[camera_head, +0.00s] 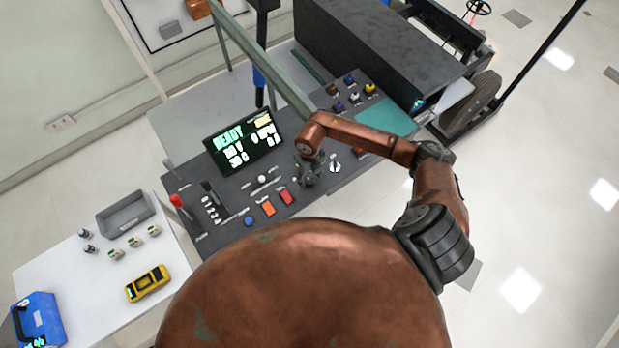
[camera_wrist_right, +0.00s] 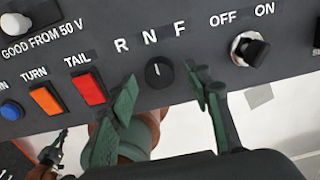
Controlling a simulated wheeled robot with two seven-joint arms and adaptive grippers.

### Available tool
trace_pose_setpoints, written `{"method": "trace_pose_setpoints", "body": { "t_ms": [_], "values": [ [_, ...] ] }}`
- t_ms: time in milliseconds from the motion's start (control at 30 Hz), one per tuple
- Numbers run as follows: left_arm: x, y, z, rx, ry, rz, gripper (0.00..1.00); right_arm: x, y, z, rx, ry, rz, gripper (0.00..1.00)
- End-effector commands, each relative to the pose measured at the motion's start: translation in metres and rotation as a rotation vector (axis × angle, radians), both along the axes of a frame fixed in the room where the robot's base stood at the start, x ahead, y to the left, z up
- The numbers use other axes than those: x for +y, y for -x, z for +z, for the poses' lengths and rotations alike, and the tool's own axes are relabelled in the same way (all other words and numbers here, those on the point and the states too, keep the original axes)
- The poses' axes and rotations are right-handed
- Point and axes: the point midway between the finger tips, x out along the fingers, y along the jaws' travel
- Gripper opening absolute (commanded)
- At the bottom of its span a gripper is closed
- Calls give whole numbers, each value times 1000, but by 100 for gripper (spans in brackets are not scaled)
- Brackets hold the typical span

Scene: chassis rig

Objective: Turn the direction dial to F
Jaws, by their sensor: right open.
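The direction dial (camera_wrist_right: 159,72) is a small black round knob below the letters R, N and F on the dark panel. Its pale pointer mark points up, about at N. My right gripper (camera_wrist_right: 161,80) is open, with one green-padded finger on each side of the dial. I cannot tell whether either finger touches it. In the head view my right gripper (camera_head: 308,172) is over the console's front part and hides the dial.
An OFF/ON knob (camera_wrist_right: 249,49) sits right of the dial. The red TAIL switch (camera_wrist_right: 87,89), orange TURN switch (camera_wrist_right: 46,101) and blue button (camera_wrist_right: 11,111) sit left. A lit READY screen (camera_head: 243,141) stands behind. A white table (camera_head: 75,270) is at left.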

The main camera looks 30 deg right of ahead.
Motion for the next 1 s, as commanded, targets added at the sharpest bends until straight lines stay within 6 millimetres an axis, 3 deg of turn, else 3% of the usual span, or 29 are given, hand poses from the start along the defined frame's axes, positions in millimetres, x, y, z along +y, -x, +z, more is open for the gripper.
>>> {"method": "trace_pose_setpoints", "body": {
  "t_ms": [400, 1000],
  "values": [
    [0, 1, 1, 1, 0, 0, 0, 0, 0, -10, 0, -1, 0, 45],
    [0, 1, 1, 0, 0, 0, 0, 0, 0, -10, 0, -1, 0, 4]
  ]
}}
